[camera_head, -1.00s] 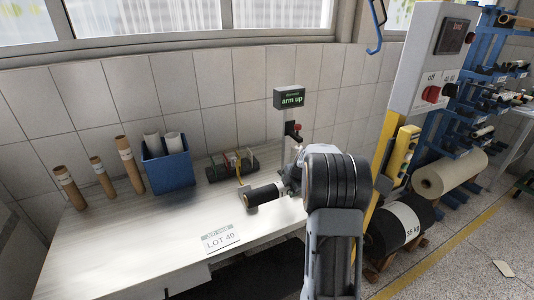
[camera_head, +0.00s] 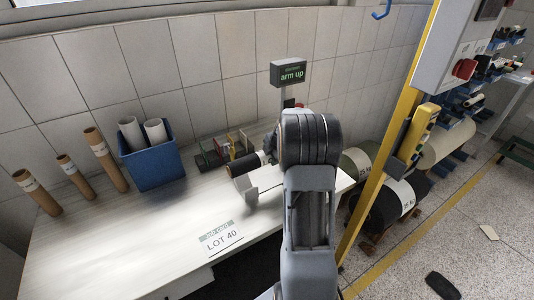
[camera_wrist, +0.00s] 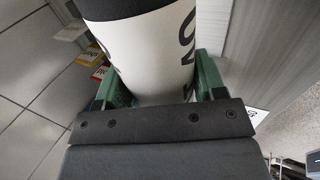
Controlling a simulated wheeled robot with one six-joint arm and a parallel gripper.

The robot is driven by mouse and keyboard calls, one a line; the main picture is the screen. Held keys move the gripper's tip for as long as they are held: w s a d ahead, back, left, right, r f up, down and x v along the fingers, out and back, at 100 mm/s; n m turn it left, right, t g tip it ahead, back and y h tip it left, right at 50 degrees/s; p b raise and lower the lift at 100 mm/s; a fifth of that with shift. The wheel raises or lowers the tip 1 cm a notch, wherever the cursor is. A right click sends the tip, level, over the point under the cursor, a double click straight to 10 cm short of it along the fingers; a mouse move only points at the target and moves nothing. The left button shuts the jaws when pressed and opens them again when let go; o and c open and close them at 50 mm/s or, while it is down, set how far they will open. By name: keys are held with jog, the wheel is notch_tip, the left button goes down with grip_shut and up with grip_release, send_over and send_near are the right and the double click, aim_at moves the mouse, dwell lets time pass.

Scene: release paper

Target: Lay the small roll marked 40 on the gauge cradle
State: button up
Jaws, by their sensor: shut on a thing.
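A small black roll (camera_head: 245,164) with a brown core end shows left of my arm in the head view. In the wrist view the roll (camera_wrist: 145,45) has a white label with dark characters, cut off so I cannot read the number. My gripper (camera_wrist: 165,85) is shut on it, with green fingers on both sides. In the head view my arm mostly hides the gripper. A pale grey bracket-like piece (camera_head: 250,191), apparently the gauge cradle, stands on the bench just below and in front of the roll. The roll looks raised above it; the exact gap is unclear.
A gauge display (camera_head: 289,73) reads "arm up". A LOT 40 card (camera_head: 221,238) lies on the bench (camera_head: 130,245). Behind stand a blue bin (camera_head: 153,168) with white tubes, several brown tubes (camera_head: 107,159) and a coloured card rack (camera_head: 212,152). A yellow post (camera_head: 390,160) rises at right.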

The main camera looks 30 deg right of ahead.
notch_tip(320, 180, down, 6)
jog(key=b, duration=0.3)
notch_tip(320, 180, down, 3)
jog(key=b, duration=0.4)
jog(key=shift+r, duration=0.2)
jog(key=shift+f+b, duration=0.25)
jog(key=shift+b, duration=0.4)
jog(key=o, duration=1.2)
jog(key=shift+a, duration=0.1)
jog(key=b+v, duration=0.1)
jog(key=v, duration=1.3)
